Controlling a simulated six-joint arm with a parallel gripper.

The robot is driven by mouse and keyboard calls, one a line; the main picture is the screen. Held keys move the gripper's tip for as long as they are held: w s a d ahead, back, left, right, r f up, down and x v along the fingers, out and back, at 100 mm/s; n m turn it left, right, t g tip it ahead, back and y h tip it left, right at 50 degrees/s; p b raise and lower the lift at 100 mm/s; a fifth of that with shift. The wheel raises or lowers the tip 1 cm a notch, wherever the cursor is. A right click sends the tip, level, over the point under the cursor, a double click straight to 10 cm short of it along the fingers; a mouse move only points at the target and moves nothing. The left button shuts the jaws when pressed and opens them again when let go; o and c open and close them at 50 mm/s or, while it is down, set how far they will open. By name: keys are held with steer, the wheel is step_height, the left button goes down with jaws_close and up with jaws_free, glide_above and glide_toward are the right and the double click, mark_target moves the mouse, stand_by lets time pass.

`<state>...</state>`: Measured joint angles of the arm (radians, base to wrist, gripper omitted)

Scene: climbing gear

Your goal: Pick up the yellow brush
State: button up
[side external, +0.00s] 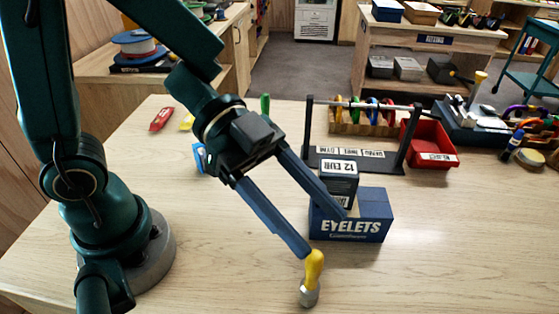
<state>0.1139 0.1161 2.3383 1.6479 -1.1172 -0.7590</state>
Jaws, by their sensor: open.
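The yellow brush (314,268) stands upright near the front of the table, with a rounded yellow handle above a short grey metallic lower end. My gripper (324,234) reaches down from the upper left with its two long blue fingers spread apart. The nearer fingertip ends right at the top of the yellow handle in the picture; I cannot tell whether they touch. The farther fingertip overlaps the boxes behind. Nothing is held between the fingers.
A blue EYELETS box (372,215) with a smaller dark box (338,176) on top stands just behind the brush. A dark rack (352,162) and red bin (428,146) stand farther back.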

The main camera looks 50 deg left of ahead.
mark_target(316, 289)
step_height(316, 289, down, 12)
steer(key=shift+x, duration=2.6)
jaws_close()
steer(key=shift+a, duration=0.1)
